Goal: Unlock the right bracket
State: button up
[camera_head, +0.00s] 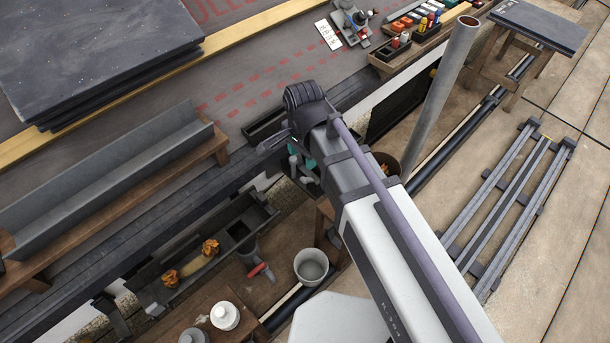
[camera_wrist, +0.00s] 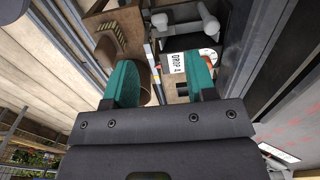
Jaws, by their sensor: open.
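My gripper (camera_wrist: 160,84) has two teal fingers standing wide apart with nothing between them. In the head view only small teal parts of my gripper (camera_head: 294,150) show below the arm's end, at the roof edge; the arm hides the rest. A dark gutter (camera_head: 160,296) runs along the eave at lower left, with orange-brown leaf clumps (camera_head: 210,247) in it and an open outlet near its right end. I cannot pick out the right bracket with certainty in either view. In the wrist view a dark box-like part with grey pipe pieces (camera_wrist: 190,22) lies beyond the fingers.
A "DROP A" sign (camera_wrist: 177,65) is just beyond the fingers, beside a white round dial (camera_wrist: 210,56). A grey bucket (camera_head: 311,266) stands below the eave. A grey metal trough (camera_head: 110,185) lies on the roof. A leaning pipe (camera_head: 440,95) stands right of my arm.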

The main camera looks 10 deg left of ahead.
aim_at(304, 178)
notch_tip(304, 178, down, 10)
jog(key=b, duration=0.9)
jog(key=shift+f, duration=0.2)
jog(key=shift+r, duration=0.1)
jog(key=c, duration=0.9)
